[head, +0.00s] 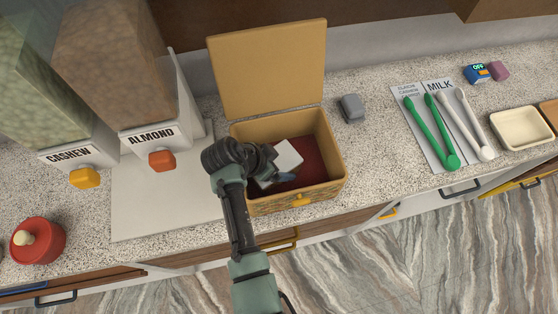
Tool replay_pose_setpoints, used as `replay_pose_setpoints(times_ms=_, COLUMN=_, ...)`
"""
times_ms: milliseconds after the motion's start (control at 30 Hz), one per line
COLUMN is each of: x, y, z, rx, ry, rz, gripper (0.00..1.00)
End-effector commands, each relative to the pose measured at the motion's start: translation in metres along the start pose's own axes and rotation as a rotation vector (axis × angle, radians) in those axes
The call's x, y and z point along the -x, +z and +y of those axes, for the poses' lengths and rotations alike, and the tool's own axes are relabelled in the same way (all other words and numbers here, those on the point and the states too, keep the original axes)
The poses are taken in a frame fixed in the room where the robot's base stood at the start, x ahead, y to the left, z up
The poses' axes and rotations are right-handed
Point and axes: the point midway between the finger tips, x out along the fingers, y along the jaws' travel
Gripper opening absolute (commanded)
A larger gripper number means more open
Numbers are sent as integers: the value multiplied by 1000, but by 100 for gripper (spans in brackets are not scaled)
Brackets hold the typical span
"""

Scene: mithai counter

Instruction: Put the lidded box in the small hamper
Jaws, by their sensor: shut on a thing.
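The small hamper (332,146) is a mustard-yellow box with a patterned front, a dark red inside and its lid (268,67) standing open at the back. My gripper (273,176) is over the left part of the hamper's opening, coming in from the front. It is shut on a small white box (289,155), which I take to be the lidded box. The white box shows within the hamper's walls in the picture. My wrist and gripper hide its left side, and I cannot tell whether it touches the hamper floor.
Cashew (75,153) and almond (151,137) dispensers stand at left above a pale board (190,190). A red lidded pot (38,242) is front left. A grey block (352,108) lies right of the hamper. Green tongs (436,132), white tongs (473,124) and a cream tray (521,129) are farther right.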

Motion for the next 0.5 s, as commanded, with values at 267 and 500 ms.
replay_pose_setpoints(times_ms=267, x=-3, y=1, z=-1, rx=0, ry=-1, rz=2, gripper=13)
replay_pose_setpoints(times_ms=500, x=-2, y=1, z=0, rx=0, ry=0, rz=0, gripper=100)
